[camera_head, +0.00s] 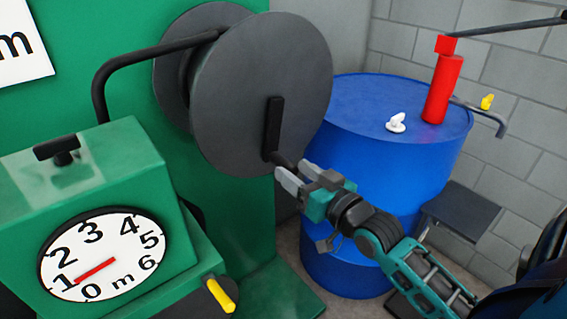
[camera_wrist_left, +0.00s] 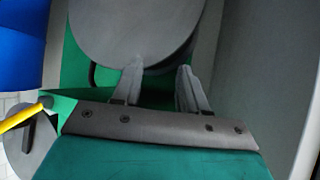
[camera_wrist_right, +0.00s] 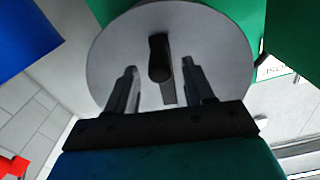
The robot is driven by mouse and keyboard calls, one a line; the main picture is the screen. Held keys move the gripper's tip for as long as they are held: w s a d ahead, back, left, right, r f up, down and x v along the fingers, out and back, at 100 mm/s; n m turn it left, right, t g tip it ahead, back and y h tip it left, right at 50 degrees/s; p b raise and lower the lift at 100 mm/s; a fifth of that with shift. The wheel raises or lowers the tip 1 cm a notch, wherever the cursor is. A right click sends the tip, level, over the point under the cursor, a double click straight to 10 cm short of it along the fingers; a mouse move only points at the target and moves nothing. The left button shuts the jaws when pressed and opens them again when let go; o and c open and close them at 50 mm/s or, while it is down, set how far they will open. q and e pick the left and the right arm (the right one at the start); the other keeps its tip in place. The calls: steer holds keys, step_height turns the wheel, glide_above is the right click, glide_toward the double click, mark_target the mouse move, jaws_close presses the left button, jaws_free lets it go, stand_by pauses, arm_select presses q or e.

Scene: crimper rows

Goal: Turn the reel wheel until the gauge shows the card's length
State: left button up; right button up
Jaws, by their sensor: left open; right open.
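The reel wheel (camera_head: 262,85) is a large grey disc on a green stand, with a dark crank arm (camera_head: 273,125) pointing down to a peg handle (camera_head: 284,161). My right gripper (camera_head: 297,177) is open at the peg. In the right wrist view the peg (camera_wrist_right: 160,58) appears between its fingertips (camera_wrist_right: 160,70); I cannot tell if they touch. The gauge (camera_head: 103,254) has a red needle (camera_head: 96,270) pointing close to 1 m. The card (camera_head: 22,55) is cut off; only "m" shows. My left gripper (camera_wrist_left: 157,82) is open and empty, facing a grey disc (camera_wrist_left: 135,30), outside the head view.
A blue drum (camera_head: 375,170) stands right of the reel, with a red cylinder (camera_head: 443,88) and white fitting (camera_head: 396,123) on top. A yellow lever (camera_head: 221,294) sticks out below the gauge housing. A black bent bar (camera_head: 130,65) spans from housing to reel.

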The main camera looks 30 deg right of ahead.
mark_target(272, 155)
steer(key=shift+w+a, duration=0.2)
steer(key=shift+w, duration=2.1)
steer(key=shift+c, duration=0.2)
jaws_close()
